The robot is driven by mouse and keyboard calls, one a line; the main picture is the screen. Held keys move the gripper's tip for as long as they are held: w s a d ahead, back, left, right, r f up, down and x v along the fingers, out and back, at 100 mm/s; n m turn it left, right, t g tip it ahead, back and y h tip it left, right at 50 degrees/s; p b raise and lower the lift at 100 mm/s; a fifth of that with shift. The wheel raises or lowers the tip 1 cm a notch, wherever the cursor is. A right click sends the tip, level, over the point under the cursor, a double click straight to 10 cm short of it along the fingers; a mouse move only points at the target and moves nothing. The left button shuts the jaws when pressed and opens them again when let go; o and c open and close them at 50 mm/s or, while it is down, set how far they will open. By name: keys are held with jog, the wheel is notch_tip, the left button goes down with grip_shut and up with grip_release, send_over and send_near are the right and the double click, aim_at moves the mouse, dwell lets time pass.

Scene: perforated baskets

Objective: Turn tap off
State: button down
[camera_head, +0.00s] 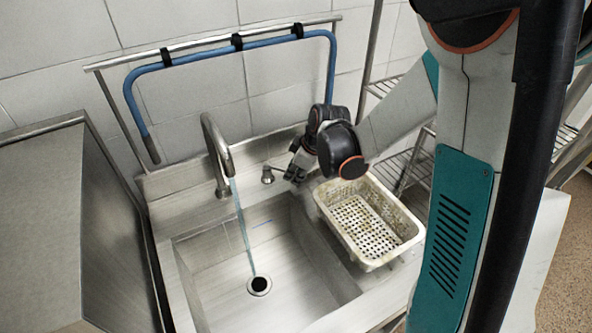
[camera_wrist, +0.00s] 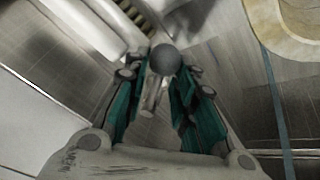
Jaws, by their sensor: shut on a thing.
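The curved metal tap (camera_head: 215,150) stands at the back of the sink, and a thin stream of water (camera_head: 242,225) runs from its spout to the drain. The small metal tap handle (camera_head: 267,175) is right of the spout on the back ledge. My gripper (camera_head: 293,174) is at the handle's right side, pointing down. In the wrist view, my gripper's teal fingers (camera_wrist: 167,75) are closed around a handle with a grey round end (camera_wrist: 165,60). The exact contact is partly hidden by the fingers.
A dirty cream perforated basket (camera_head: 412,241) sits right of the sink basin (camera_head: 215,290), below my arm. A blue hose (camera_head: 240,47) hangs on a rail against the tiled wall. A wire shelf (camera_head: 405,165) stands behind at right. A steel counter (camera_head: 45,215) lies at left.

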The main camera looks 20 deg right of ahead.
jog(key=s+a+m+h, duration=0.3)
jog(key=a+m, duration=0.2)
jog(key=m, duration=0.3)
jog(key=shift+a+b, duration=0.4)
dwell(0.5)
jog(key=c, duration=1.6)
grip_release()
jog(key=shift+a, duration=0.1)
jog(key=shift+s, duration=0.1)
jog(key=v, duration=1.2)
jog(key=shift+s+a+f, duration=0.1)
jog(key=shift+s+a, duration=0.1)
jog(key=shift+s, duration=0.05)
